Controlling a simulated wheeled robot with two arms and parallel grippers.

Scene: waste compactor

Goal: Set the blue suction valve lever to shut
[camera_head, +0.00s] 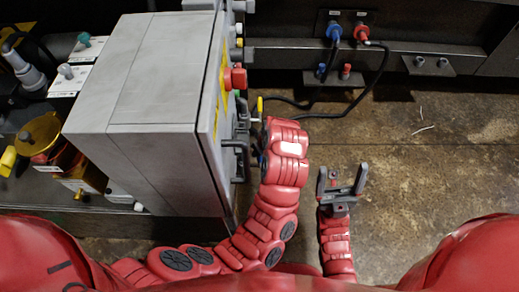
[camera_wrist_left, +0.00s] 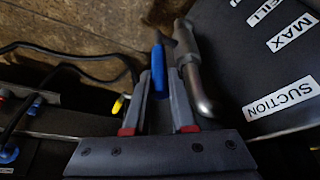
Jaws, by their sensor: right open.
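The blue suction valve lever (camera_wrist_left: 159,68) shows in the left wrist view, beside a grey metal pipe (camera_wrist_left: 200,85) and the panel marked SUCTION (camera_wrist_left: 280,98). My left gripper (camera_wrist_left: 161,80) has its two fingers apart, one on each side of the blue lever. I cannot tell whether either finger touches it. In the head view, my left arm reaches the right side of the grey cabinet, and its own links hide the left gripper and most of the lever. My right gripper (camera_head: 342,182) is open and empty above the floor.
The grey cabinet (camera_head: 140,100) stands at left, with a red knob (camera_head: 235,78) and a yellow handle (camera_head: 259,106) on its right side. A black cable (camera_head: 375,85) hangs from the wall connectors. The floor (camera_head: 430,160) at right is clear apart from small white scraps.

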